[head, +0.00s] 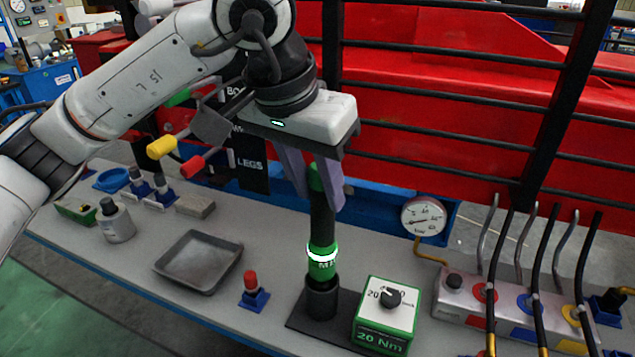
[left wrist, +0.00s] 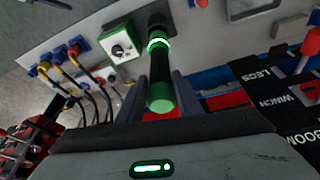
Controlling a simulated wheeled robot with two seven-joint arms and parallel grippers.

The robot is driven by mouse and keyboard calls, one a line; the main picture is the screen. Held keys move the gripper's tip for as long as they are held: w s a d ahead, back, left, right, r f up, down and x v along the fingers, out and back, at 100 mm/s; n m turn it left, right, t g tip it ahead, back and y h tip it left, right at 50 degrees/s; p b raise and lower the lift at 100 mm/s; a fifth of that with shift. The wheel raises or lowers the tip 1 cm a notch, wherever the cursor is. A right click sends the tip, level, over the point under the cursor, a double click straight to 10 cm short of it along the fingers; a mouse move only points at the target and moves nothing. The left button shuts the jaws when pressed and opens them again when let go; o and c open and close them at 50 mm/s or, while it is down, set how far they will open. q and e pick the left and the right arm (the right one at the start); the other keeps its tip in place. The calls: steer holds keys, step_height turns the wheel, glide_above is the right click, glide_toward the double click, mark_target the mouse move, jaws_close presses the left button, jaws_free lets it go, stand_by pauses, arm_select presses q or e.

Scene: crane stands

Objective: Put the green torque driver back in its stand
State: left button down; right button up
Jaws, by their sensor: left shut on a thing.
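The green torque driver (head: 322,225) stands upright, a black shaft with a green cap and a green band with a lit white ring. Its lower end is at the dark round cup of the stand (head: 322,301), seemingly in its mouth; how deep it sits I cannot tell. My left gripper (head: 318,195) is shut on the driver's upper part, from above. In the left wrist view the driver (left wrist: 161,75) runs away between the two fingers (left wrist: 162,98), green cap nearest. My right gripper is not in view.
A green 20 Nm box (head: 383,325) with a dial stands right of the stand. A gauge (head: 424,216) and a hose block (head: 510,310) are farther right. A red-capped blue item (head: 252,292) and grey tray (head: 198,262) stand left. Black rails (head: 450,130) rise behind.

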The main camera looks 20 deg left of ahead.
mark_target(316, 211)
arm_select(q)
steer(key=shift+f+b, duration=0.45)
steer(key=shift+f, duration=0.15)
steer(key=shift+f+b, duration=0.75)
steer(key=shift+f, duration=0.1)
steer(key=shift+f+b, duration=0.85)
steer(key=shift+f, duration=0.15)
steer(key=c, duration=1.2)
jaws_free()
steer(key=shift+f, duration=0.15)
